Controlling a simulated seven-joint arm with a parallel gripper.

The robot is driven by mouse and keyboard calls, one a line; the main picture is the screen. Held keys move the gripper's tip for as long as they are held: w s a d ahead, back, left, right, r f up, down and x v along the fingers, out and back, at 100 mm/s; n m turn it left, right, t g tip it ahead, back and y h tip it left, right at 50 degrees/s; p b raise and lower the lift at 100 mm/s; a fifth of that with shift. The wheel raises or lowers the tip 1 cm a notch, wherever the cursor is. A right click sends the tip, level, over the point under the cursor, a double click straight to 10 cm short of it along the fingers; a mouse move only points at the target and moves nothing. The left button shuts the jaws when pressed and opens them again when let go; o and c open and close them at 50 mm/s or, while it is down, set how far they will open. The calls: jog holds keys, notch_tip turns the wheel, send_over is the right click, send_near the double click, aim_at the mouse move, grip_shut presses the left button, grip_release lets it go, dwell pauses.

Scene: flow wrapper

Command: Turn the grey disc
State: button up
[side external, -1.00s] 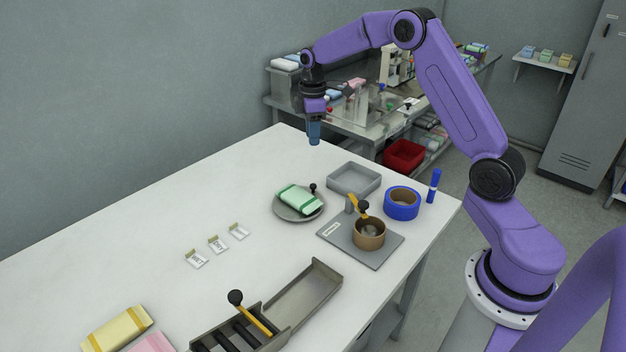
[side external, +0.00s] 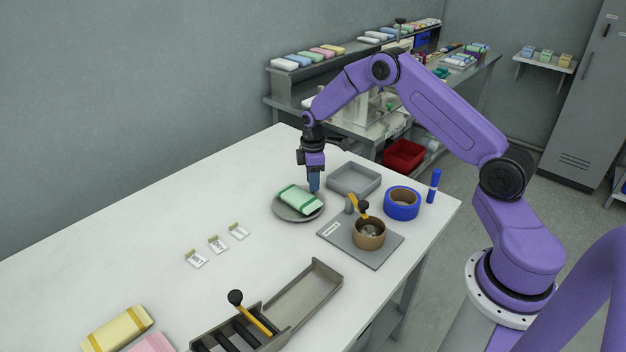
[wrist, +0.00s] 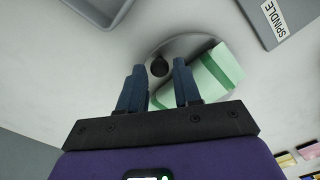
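The grey disc (side external: 289,215) lies flat on the white table, and its rim also shows in the wrist view (wrist: 208,42). A green and white pack (side external: 299,199) lies across it; the same pack is in the wrist view (wrist: 213,75). A small black knob (wrist: 159,66) stands near the disc's edge. My gripper (side external: 314,188) points down at the knob's side of the disc. In the wrist view its blue fingers are apart, with the knob showing in the gap between the fingertips. The side view hides the knob behind the fingers; contact cannot be told.
A grey tray (side external: 354,192) stands right behind the disc. A grey spindle plate (side external: 372,258) with a brown ring (side external: 369,236), and a blue tape roll (side external: 402,203), are to the right. Small labelled cards (side external: 218,244) lie to the left, with clear table around.

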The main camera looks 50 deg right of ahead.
aim_at(315, 206)
jog(key=shift+f, duration=0.1)
grip_shut()
jog(key=shift+s+m, duration=0.15)
jog(key=shift+m, duration=0.15)
jog(key=shift+s+a+m, duration=0.1)
jog(key=shift+s+m, duration=0.4)
jog(key=shift+m, duration=0.35)
jog(key=shift+s+a+m, duration=0.1)
jog(key=shift+s+m, duration=0.35)
jog(key=shift+m, duration=0.4)
jog(key=shift+s+a+m, duration=0.3)
jog(key=shift+s+m, duration=0.15)
jog(key=shift+m, duration=0.55)
jog(key=shift+s+a+m, duration=0.25)
jog(key=shift+s+m, duration=0.2)
jog(key=shift+m, duration=0.55)
jog(key=shift+s+a+m, duration=0.35)
jog(key=shift+a+m, duration=0.1)
jog(key=shift+m, duration=0.6)
jog(key=shift+s+a+m, duration=0.35)
jog(key=shift+a+m, duration=0.1)
jog(key=shift+m, duration=0.6)
jog(key=shift+s+a+m, duration=0.15)
jog(key=shift+a+m, duration=0.45)
jog(key=shift+m, duration=0.55)
jog(key=shift+s+a+m, duration=0.15)
jog(key=shift+a+m, duration=0.45)
jog(key=shift+m, duration=0.55)
jog(key=shift+a+m, duration=0.15)
jog(key=shift+m, duration=0.25)
